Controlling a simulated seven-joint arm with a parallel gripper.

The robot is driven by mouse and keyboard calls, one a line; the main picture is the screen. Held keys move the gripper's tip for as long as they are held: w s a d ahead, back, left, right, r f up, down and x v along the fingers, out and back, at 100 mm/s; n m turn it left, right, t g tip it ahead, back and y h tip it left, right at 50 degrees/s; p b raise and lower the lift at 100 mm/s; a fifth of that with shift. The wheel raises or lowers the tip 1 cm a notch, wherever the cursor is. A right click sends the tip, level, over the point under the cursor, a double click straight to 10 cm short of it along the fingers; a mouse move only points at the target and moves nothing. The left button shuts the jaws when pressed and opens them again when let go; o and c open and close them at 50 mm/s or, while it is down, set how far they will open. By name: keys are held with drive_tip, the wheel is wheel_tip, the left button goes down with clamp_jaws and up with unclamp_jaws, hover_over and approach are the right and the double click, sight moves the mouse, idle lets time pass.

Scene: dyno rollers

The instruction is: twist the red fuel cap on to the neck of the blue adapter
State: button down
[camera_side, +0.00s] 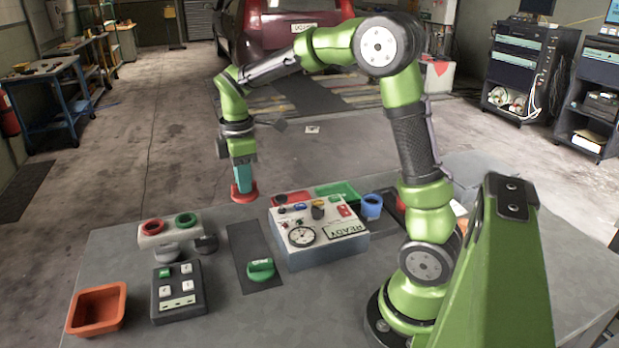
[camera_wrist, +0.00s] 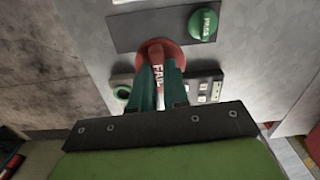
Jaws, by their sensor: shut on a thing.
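My gripper (camera_side: 242,178) is shut on the red fuel cap (camera_side: 243,193), gripping its raised grip from above. In the wrist view the teal fingers (camera_wrist: 158,88) close on either side of the lettered grip, and the red cap's flange (camera_wrist: 160,52) shows beyond them. The cap looks upright and held above the table, but its exact height is hard to tell. The blue adapter (camera_side: 372,206) stands upright with its open neck up, well to the right of the cap, beyond the white tester box. The adapter is not visible in the wrist view.
The white tester box (camera_side: 318,232) stands between cap and adapter, with a red tray (camera_side: 292,197) and green tray (camera_side: 338,190) behind. A green cap (camera_side: 261,268) lies on a dark mat. A white block (camera_side: 152,240) with red and green rings, a black keypad (camera_side: 178,292) and an orange tray (camera_side: 97,310) are left.

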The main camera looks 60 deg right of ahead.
drive_tip(key=r, duration=0.5)
drive_tip(key=shift+s+d, duration=0.1)
drive_tip(key=shift+d, duration=0.1)
drive_tip(key=s+d+m, duration=1.2)
drive_tip(key=s+d, duration=0.9)
drive_tip(key=s, duration=0.3)
drive_tip(key=shift+w+d+f, duration=0.1)
drive_tip(key=shift+w+f, duration=0.1)
drive_tip(key=shift+f, duration=2.65)
drive_tip(key=shift+w+d+f, duration=0.1)
drive_tip(key=shift+w+f, duration=0.1)
drive_tip(key=shift+f, duration=2.6)
drive_tip(key=shift+f, duration=0.85)
